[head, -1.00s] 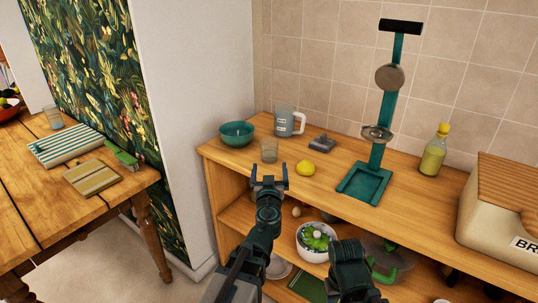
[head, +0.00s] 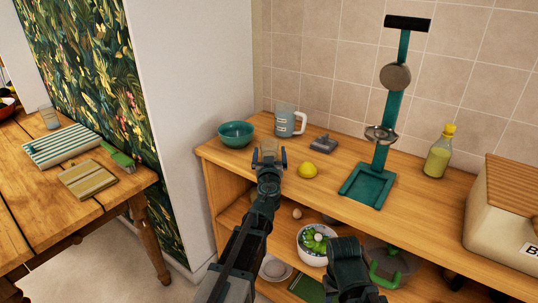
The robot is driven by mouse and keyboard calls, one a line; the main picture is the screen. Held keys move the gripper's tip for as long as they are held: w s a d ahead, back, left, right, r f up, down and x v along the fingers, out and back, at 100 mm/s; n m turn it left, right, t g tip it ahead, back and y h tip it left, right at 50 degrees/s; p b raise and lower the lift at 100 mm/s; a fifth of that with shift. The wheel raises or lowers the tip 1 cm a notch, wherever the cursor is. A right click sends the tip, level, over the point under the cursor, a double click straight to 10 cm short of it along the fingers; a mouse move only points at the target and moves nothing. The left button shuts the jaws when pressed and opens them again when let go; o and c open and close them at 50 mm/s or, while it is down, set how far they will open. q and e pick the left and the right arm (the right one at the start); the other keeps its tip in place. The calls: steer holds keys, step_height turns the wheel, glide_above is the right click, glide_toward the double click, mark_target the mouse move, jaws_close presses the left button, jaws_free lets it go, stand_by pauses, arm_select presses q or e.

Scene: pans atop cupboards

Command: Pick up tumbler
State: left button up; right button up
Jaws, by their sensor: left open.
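A small clear glass tumbler (head: 268,147) stands upright on the wooden cupboard top, just right of the green bowl, in the head view. My left gripper (head: 269,158) is open, with one finger showing on each side of the tumbler. The tumbler's lower part is hidden behind the gripper. I cannot tell whether the fingers touch it. A dark link of my right arm shows at the bottom, but no right fingers are visible.
Another glass (head: 48,117) stands on the left table (head: 84,216).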

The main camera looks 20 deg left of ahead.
arm_select(q)
steer(key=shift+w+a, duration=0.2)
steer(key=shift+w, duration=0.45)
steer(key=shift+s, duration=0.1)
steer(key=shift+c, duration=0.4)
steer(key=c, duration=1.3)
steer(key=shift+r, duration=0.1)
